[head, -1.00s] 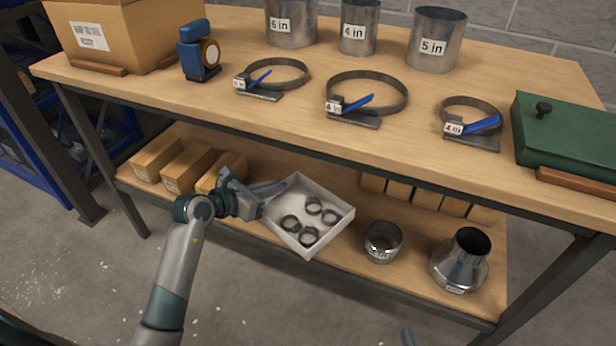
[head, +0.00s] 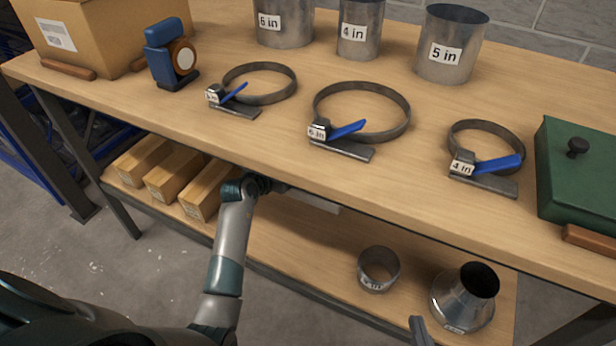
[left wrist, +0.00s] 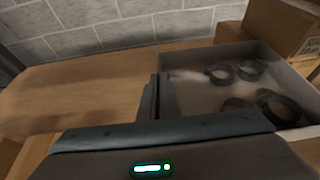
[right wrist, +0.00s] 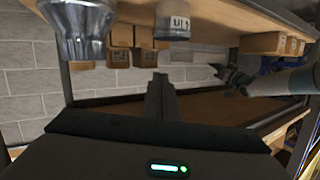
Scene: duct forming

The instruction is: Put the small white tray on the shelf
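The small white tray (left wrist: 213,102) shows in the left wrist view with several dark rings lying in it. My left gripper (left wrist: 157,92) is shut on the tray's near wall. In the head view only a strip of the tray (head: 318,202) shows below the tabletop's front edge; the tabletop hides the rest. The lower shelf (head: 300,240) is a wooden board under the bench top. My right gripper (head: 418,328) is at the bottom edge of the head view, in front of the shelf. Its fingers (right wrist: 160,88) look shut and empty in the right wrist view.
The bench top (head: 260,140) above holds clamps, metal ducts and a green case (head: 585,170).

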